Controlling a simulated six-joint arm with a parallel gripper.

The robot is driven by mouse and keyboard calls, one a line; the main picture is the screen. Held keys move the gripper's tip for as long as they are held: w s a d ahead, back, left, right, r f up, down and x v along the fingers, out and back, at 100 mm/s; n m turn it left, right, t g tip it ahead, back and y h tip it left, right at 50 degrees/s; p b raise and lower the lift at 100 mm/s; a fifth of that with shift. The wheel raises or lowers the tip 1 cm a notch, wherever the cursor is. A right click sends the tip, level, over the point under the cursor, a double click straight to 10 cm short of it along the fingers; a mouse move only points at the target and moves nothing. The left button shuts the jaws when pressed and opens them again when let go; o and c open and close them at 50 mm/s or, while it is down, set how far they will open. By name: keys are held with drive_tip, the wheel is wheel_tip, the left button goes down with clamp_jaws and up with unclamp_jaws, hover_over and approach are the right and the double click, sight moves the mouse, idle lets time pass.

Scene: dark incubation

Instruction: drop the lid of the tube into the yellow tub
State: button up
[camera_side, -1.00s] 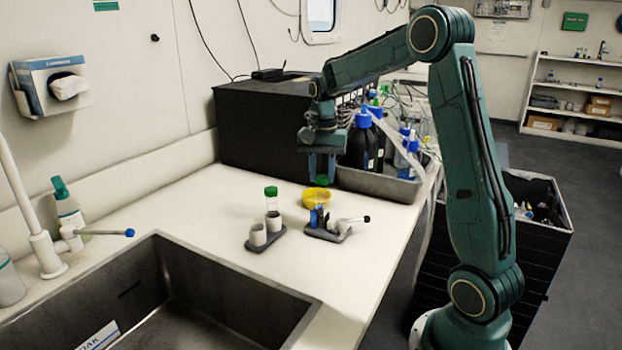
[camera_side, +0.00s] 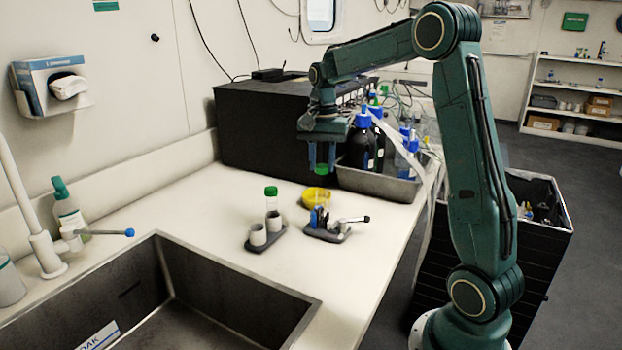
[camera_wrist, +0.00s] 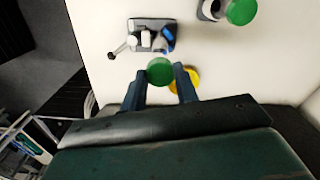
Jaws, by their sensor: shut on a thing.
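My gripper (camera_side: 321,167) is shut on a green lid (camera_side: 321,170) and holds it above the counter. In the wrist view the lid (camera_wrist: 160,71) sits between the fingertips. The yellow tub (camera_side: 316,195) stands on the counter below the lid in the side view. In the wrist view the tub (camera_wrist: 194,76) is to the right of the lid, partly hidden by the right finger. A small stand with a blue clamp (camera_side: 319,215) is in front of the tub. I cannot clearly make out an open tube in it.
A grey rack (camera_side: 264,238) holds a tube with a green cap (camera_side: 271,191), left of the clamp stand. A grey tray (camera_side: 378,185) with blue-capped bottles stands behind on the right. The sink (camera_side: 190,300) is at the front left. Counter left of the rack is clear.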

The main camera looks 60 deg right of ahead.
idle(0.6)
drive_tip(key=w+d+f, duration=0.3)
drive_tip(key=d+f, duration=0.1)
drive_tip(key=d, duration=0.2)
drive_tip(key=w+d+f, duration=0.3)
drive_tip(key=w+d, duration=0.1)
drive_tip(key=d, duration=0.3)
drive_tip(key=shift+w+d+f, duration=0.15)
drive_tip(key=shift+w+f, duration=0.1)
drive_tip(key=shift+f, duration=0.1)
drive_tip(key=shift+f, duration=0.1)
drive_tip(key=shift+f, duration=2.95)
drive_tip(key=o, duration=1)
drive_tip(key=shift+r, duration=0.1)
